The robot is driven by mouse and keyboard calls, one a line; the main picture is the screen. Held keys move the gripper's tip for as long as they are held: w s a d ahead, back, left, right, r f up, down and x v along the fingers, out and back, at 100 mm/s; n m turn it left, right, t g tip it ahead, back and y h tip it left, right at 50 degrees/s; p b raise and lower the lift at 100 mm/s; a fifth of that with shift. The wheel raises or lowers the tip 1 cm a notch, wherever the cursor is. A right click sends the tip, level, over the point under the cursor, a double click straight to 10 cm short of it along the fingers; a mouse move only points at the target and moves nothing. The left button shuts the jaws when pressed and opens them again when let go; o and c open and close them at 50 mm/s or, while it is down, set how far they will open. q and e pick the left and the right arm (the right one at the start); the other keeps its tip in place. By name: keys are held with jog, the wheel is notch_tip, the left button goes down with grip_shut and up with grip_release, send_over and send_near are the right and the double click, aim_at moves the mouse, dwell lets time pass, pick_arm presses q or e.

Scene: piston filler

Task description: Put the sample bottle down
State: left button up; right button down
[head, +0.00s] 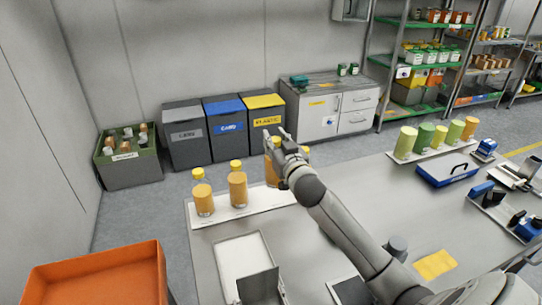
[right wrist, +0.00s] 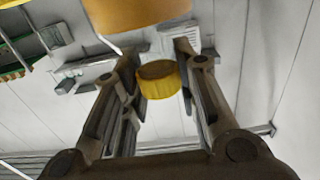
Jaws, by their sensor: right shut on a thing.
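My right gripper (head: 268,137) is shut on a sample bottle (head: 271,172) with an orange body and yellow cap, at the far left part of the table. In the right wrist view the yellow cap (right wrist: 157,80) sits between the two fingers, with the orange body (right wrist: 135,12) at the top edge. The bottle is near upright over a white strip tray (head: 223,215); whether its base touches the tray I cannot tell. Two similar bottles (head: 203,197) (head: 237,188) stand on the tray to its left. A further yellow cap (head: 305,150) shows partly behind my arm. My left gripper is not in view.
An orange bin (head: 95,280) is at lower left. Waste bins (head: 185,133) stand behind the table.

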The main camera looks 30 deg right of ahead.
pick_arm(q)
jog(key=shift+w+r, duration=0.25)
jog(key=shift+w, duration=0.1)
pick_arm(e)
jog(key=w+d+f, duration=0.1)
jog(key=w+f, duration=0.3)
jog(key=f, duration=0.4)
jog(key=shift+w+d+f, duration=0.35)
jog(key=shift+f, duration=0.05)
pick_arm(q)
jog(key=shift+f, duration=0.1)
pick_arm(e)
jog(key=c, duration=1.1)
grip_release()
jog(key=shift+s+f, duration=0.1)
jog(key=shift+f, duration=0.1)
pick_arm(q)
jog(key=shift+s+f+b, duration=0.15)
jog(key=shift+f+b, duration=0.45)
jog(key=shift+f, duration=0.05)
pick_arm(e)
jog(key=shift+v, duration=6.05)
